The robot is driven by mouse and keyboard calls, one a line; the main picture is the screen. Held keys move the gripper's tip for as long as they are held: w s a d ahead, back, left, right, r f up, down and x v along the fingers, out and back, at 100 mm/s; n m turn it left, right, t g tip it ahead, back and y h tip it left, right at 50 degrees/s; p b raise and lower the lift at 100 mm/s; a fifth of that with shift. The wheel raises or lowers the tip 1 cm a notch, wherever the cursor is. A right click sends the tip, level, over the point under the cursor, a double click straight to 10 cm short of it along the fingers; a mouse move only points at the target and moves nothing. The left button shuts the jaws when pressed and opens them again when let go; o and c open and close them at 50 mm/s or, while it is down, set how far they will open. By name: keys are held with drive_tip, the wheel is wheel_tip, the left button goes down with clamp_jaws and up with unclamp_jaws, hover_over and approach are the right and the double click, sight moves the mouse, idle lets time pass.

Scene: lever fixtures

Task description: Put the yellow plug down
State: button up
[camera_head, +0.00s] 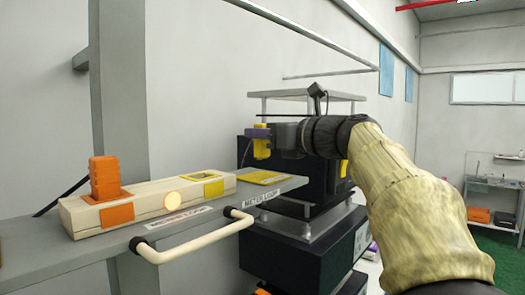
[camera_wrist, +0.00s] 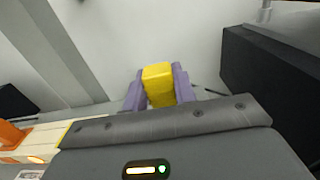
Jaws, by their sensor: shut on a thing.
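The yellow plug (camera_head: 261,149) is held upright between the purple fingers of my gripper (camera_head: 260,136). My gripper is shut on it and holds it in the air above the right end of the grey shelf (camera_head: 225,208). In the wrist view the yellow plug (camera_wrist: 158,84) sits between both purple fingers. A yellow-marked pad (camera_head: 262,177) lies flat on the shelf below the plug, with a visible gap between them. The cream socket strip (camera_head: 150,206) has a yellow-edged socket (camera_head: 202,177) at its right end, left of the plug.
An orange plug (camera_head: 105,178) stands in the left end of the strip. A round lamp (camera_head: 172,201) glows on the strip's front. A cream handle bar (camera_head: 195,238) juts out from the shelf's front. Black equipment (camera_head: 290,258) stands behind and right of the shelf.

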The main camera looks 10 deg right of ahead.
sight(262, 149)
drive_tip(key=shift+f, duration=1.7)
drive_tip(key=shift+f+b, duration=0.2)
drive_tip(key=shift+b, duration=0.1)
drive_tip(key=o, duration=1)
drive_tip(key=shift+r, duration=0.1)
drive_tip(key=shift+r, duration=0.15)
drive_tip(key=b+v, duration=0.3)
drive_tip(key=v, duration=0.9)
